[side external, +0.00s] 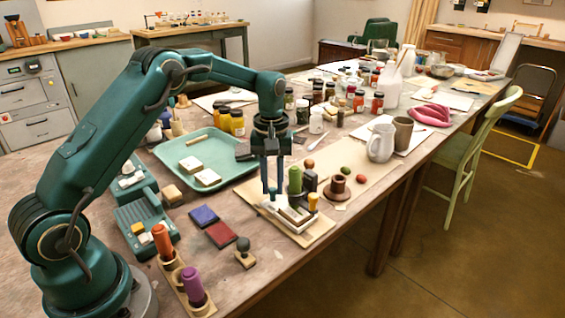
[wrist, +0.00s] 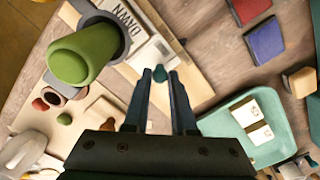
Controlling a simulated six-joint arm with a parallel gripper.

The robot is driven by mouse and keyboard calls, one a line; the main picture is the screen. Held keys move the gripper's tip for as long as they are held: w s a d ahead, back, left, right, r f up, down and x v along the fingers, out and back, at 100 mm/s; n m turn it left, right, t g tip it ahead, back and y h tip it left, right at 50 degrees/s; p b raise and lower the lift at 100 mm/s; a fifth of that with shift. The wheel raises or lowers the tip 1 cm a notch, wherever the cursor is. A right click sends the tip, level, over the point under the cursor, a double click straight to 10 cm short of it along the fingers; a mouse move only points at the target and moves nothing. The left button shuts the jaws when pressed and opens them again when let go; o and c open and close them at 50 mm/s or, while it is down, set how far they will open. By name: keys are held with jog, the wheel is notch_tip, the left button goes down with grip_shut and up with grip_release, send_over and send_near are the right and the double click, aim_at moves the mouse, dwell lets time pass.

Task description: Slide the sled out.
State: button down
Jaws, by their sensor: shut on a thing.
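The pale sled (wrist: 150,55) lies on a wooden board (wrist: 196,85) in the wrist view, beside a plate marked DAWN (wrist: 125,20). A small teal knob (wrist: 159,72) is between my fingertips. My gripper (wrist: 160,80) points down over the near end of the sled and is shut on this knob. In the side view my gripper (side external: 271,195) reaches down to the left end of the pale assembly on the wooden board (side external: 316,236). The fingers partly hide the sled, and how far it sits in its holder cannot be told.
A teal tray (side external: 225,150) with pale blocks lies to the left. Blue (side external: 203,216) and red (side external: 222,235) pads lie in front. A white pitcher (side external: 381,143) stands to the right.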

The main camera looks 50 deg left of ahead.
jog(key=a, duration=0.9)
jog(key=c, duration=0.7)
grip_release()
jog(key=shift+c, duration=0.2)
jog(key=shift+r, duration=0.1)
notch_tip(320, 180, up, 5)
jog(key=shift+d, duration=0.15)
